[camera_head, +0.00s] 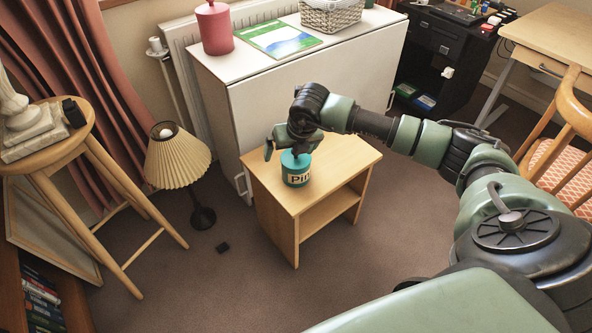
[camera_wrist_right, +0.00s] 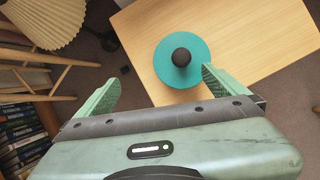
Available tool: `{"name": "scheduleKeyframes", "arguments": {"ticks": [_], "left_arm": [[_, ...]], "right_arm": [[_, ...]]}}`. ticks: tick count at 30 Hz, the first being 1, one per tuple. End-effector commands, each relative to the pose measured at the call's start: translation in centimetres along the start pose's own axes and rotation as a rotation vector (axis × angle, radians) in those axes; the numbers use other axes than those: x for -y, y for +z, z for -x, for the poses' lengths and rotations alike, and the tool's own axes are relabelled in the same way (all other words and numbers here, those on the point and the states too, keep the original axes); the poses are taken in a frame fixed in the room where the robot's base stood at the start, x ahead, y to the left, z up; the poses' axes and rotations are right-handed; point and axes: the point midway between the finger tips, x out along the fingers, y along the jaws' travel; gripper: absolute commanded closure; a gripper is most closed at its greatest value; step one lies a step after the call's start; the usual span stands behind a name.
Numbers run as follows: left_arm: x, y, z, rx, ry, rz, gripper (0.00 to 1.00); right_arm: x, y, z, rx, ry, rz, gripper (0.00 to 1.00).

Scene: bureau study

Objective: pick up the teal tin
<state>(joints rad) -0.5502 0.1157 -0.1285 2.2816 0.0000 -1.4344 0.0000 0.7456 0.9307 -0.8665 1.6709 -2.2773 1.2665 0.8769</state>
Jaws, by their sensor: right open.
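The teal tin (camera_head: 296,176) stands upright on a small light-wood side table (camera_head: 340,161), its label starting "Pin" facing me. In the right wrist view the tin (camera_wrist_right: 203,53) shows from above as a teal disc with a dark round knob. My right gripper (camera_head: 286,149) is just above the tin in the head view, pointing down and partly covering its top. In the wrist view my right gripper (camera_wrist_right: 155,88) is open, its two fingers apart with nothing between them, and the tin lies beyond the fingertips, nearer the right one. My left gripper is in neither view.
A white cabinet (camera_head: 314,101) stands behind the side table, bearing a red canister (camera_head: 214,28), a green book (camera_head: 278,39) and a basket (camera_head: 331,14). A pleated lamp (camera_head: 177,158) and a wooden stool (camera_head: 84,133) are to the left. Carpet in front is mostly clear.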

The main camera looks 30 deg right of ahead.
Motion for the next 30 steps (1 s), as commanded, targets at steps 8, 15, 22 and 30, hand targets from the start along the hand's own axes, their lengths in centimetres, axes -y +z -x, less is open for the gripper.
{"name": "scheduleKeyframes", "arguments": {"ticks": [8, 15, 22, 30], "left_arm": [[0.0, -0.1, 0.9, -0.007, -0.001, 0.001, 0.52], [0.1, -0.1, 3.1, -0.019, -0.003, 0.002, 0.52], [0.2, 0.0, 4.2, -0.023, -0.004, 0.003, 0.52], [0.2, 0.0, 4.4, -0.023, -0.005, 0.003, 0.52]], "right_arm": [[3.3, 0.9, -1.3, 0.010, -0.108, -0.017, 0.00], [3.4, 0.6, -4.4, 0.010, -0.105, -0.014, 0.00], [3.6, 0.6, -7.2, 0.011, -0.103, -0.014, 0.00], [3.6, 0.7, -7.3, 0.012, -0.102, -0.013, 0.00]]}}
